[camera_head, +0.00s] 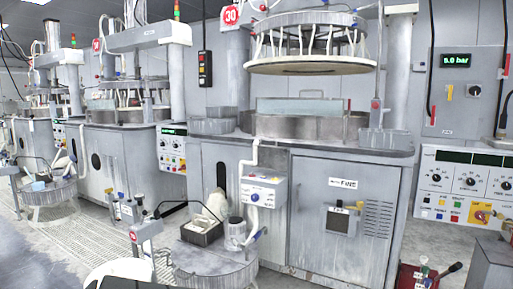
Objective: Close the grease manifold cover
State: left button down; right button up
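I cannot make out for certain which thing is the grease manifold cover. A dark red box (413,279) with small fittings and a black-handled lever stands low at the right, cut off by the bottom edge. A grey cabinet door (330,218) marked "FINE" fills the front of the nearest polishing machine and looks shut. A small white control box (263,191) is fixed beside it. Neither of my grippers is in view.
A round grey table (215,268) with a dark tray (201,232) and a metal canister (235,231) stands before the machine. A control panel (468,185) is at the right. More machines recede to the left, with open floor (70,245) before them.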

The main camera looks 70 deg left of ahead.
aim_at(270, 158)
jog(key=u, duration=1.85)
